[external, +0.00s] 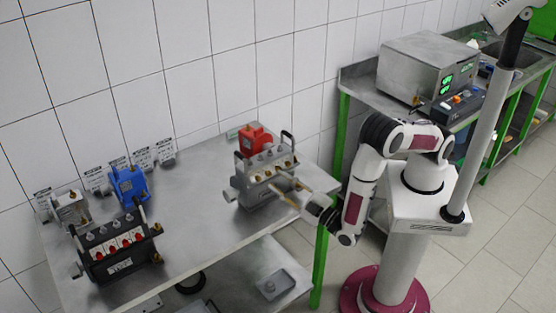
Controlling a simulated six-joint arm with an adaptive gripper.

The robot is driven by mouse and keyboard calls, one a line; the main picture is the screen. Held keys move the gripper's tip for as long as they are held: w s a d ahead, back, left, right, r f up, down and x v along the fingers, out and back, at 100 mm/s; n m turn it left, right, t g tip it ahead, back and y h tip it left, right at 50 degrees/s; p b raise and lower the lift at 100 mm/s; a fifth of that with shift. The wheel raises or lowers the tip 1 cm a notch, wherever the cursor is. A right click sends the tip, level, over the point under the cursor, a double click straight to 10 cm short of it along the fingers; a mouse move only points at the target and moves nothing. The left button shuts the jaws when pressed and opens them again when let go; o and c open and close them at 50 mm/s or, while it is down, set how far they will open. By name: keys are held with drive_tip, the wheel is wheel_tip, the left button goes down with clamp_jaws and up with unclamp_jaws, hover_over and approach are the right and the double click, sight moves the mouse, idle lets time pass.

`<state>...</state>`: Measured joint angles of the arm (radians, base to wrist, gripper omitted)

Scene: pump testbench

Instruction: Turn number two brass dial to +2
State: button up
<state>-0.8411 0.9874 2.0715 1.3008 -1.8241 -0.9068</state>
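A grey pump unit (262,180) with a red block (254,139) behind it stands on the right part of the steel table. A row of small brass dials (270,167) runs along its front. Their numbers and settings are too small to read, so I cannot tell which is number two. My gripper (277,181) points left at the unit's front right side, close to the dials. Its two fingers look spread apart with nothing between them. Part of the unit's front is hidden by the fingers, and contact with a dial cannot be told.
A black unit with red dials (117,246), a blue pump (129,186) and a small metal pump (70,208) stand on the left of the table (195,220). Labelled cards (118,166) stand along the wall. The table's middle is clear. A steel box (425,70) sits on another bench.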

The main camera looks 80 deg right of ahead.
sight(268, 173)
drive_tip(key=shift+x, duration=1.4)
clamp_jaws()
